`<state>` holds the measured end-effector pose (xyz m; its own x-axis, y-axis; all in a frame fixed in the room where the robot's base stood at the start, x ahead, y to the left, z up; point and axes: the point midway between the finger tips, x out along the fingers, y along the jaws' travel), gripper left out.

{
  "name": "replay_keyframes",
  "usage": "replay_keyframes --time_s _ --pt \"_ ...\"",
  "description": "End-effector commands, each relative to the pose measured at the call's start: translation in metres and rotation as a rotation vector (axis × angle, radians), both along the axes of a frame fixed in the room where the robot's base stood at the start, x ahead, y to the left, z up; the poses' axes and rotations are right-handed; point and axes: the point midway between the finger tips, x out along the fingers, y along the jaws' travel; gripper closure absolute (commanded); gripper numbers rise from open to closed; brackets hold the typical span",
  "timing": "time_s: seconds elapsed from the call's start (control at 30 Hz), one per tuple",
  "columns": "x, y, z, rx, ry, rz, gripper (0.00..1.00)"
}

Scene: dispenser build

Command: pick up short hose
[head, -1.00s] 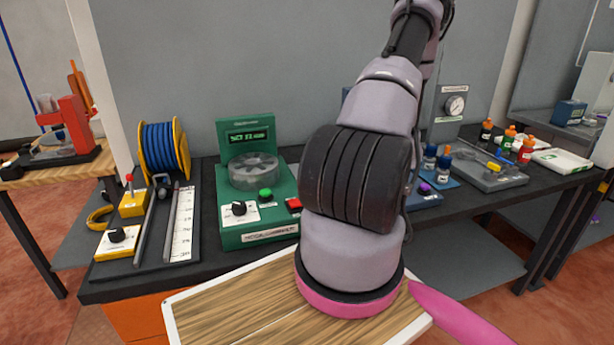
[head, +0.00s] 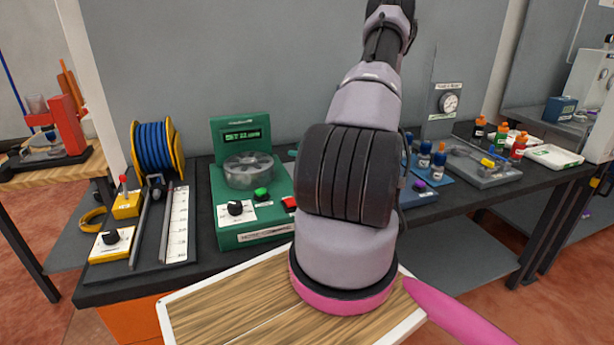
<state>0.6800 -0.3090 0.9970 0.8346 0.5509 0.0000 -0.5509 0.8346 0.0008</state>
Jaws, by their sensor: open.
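I cannot pick out a separate short hose. Blue hose (head: 155,147) is wound on a yellow reel (head: 178,150) at the back left of the dark bench. A green dispenser machine (head: 250,227) with a lit display and a grey slotted wheel (head: 248,170) stands right of the reel. A board with a white ruler strip (head: 178,225) and dark rods (head: 142,222) lies in front of the reel. My arm rises through the middle of the view and leaves it at the top. My gripper is not in view. The arm hides part of the bench behind it.
A yellow box with a red lever (head: 126,206) and a yellow box with a black knob (head: 108,245) stand at the bench's left. Several small bottles (head: 424,155), a grey tray (head: 483,168) and a dial gauge (head: 449,103) are on the right. The wooden board (head: 215,300) in front is bare.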

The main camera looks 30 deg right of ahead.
Motion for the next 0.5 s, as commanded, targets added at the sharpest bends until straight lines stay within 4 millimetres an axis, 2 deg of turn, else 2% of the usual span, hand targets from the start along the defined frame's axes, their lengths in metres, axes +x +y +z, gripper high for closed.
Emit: replay_keyframes --time_s 0.1,0.33,0.47,0.5 --pt "0.0073 0.0049 0.0001 -0.001 -0.001 0.001 0.35" --pt "0.0081 0.0053 0.0002 -0.001 -0.001 0.0 0.35" --pt "0.0079 0.0053 0.0002 -0.001 -0.001 0.0 0.84" --pt "0.0079 0.0053 0.0002 -0.001 -0.001 0.0 1.0"
